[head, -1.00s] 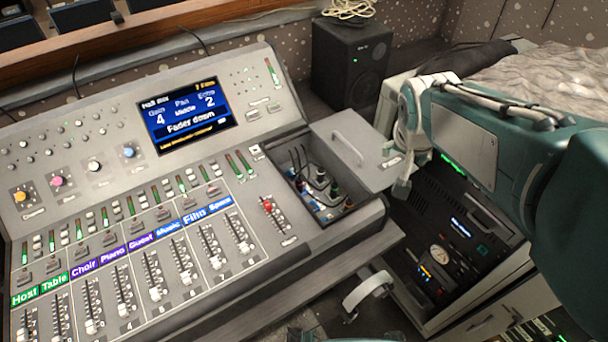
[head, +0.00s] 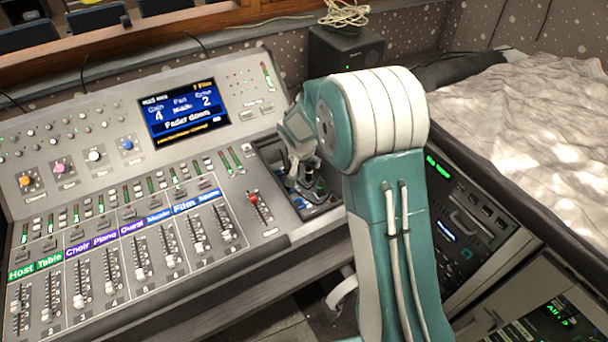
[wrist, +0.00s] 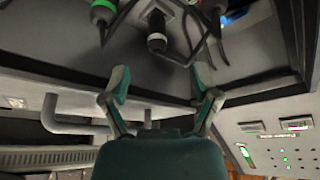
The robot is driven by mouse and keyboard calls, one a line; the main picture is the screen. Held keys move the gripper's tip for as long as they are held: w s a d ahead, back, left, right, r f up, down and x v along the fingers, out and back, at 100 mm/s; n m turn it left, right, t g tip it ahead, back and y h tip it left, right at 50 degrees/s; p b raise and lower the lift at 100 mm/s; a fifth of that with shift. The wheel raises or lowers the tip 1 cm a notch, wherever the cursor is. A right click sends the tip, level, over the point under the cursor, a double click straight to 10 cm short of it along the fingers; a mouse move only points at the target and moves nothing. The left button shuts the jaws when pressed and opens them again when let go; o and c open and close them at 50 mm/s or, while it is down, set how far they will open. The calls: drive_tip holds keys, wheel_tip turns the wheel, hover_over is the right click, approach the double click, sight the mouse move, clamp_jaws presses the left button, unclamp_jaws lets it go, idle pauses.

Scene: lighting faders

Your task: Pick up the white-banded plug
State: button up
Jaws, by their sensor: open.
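A plug with a pale band, which looks like the white-banded plug (wrist: 157,40), stands in the bay at the top middle of the wrist view, its cable bending away. A green-banded plug (wrist: 103,11) is to its left, and another plug, cut off by the frame's top edge, is to its right. My gripper (wrist: 161,77) is open and empty; its two fingertips are spread below the pale-banded plug, apart from it. In the head view my gripper (head: 298,172) is over the plug bay and hides much of it, so the plugs there are hard to tell apart.
The mixing console (head: 120,200) with its faders fills the left. A red-capped fader (head: 253,198) is close to the bay's left edge. Cables loop around the plugs. A black speaker (head: 345,48) is behind my arm, and a rack (head: 470,225) is to the right.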

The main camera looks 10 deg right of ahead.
sight(309, 168)
drive_tip(key=x, duration=0.3)
drive_tip(key=shift+w+d+f, duration=0.2)
drive_tip(key=shift+d+f, duration=0.05)
drive_tip(key=shift+f, duration=0.2)
drive_tip(key=x, duration=0.4)
drive_tip(key=shift+w+d+f, duration=0.15)
drive_tip(key=shift+w+f, duration=0.05)
drive_tip(key=shift+w, duration=0.05)
clamp_jaws()
